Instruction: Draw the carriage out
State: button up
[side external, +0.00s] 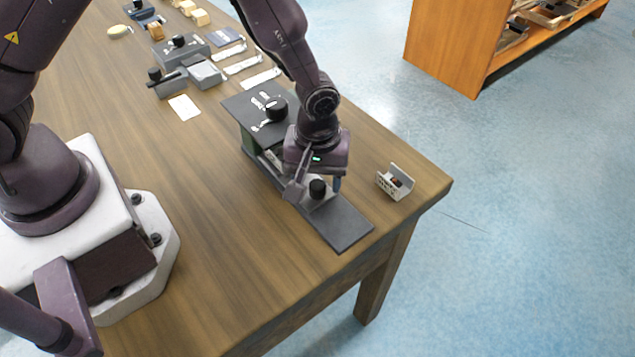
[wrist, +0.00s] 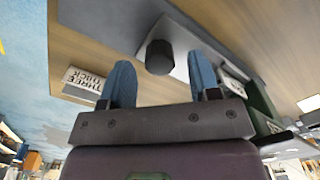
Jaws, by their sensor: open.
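The carriage (side external: 322,203) is a light grey plate with a black knob (side external: 317,186). It sits on a long dark base strip (side external: 342,228), partly out from under a dark-topped green housing (side external: 247,138). My gripper (side external: 314,188) is low over the carriage, and its fingers hide part of it. In the wrist view, the blue fingers of my gripper (wrist: 160,62) are open. The knob (wrist: 160,58) shows between their tips, with a gap on each side. The carriage plate (wrist: 178,40) lies behind it.
A small white lettered holder (side external: 395,182) stands near the table's right corner; it also shows in the wrist view (wrist: 84,82). The housing's top bears another black knob (side external: 276,109). Grey blocks (side external: 205,74) and pale cards lie farther back. The near tabletop is clear.

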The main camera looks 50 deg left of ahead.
aim_at(353, 235)
jog(key=shift+f, duration=1.1)
grip_shut()
jog(key=d, duration=0.9)
jog(key=shift+d, duration=0.35)
grip_release()
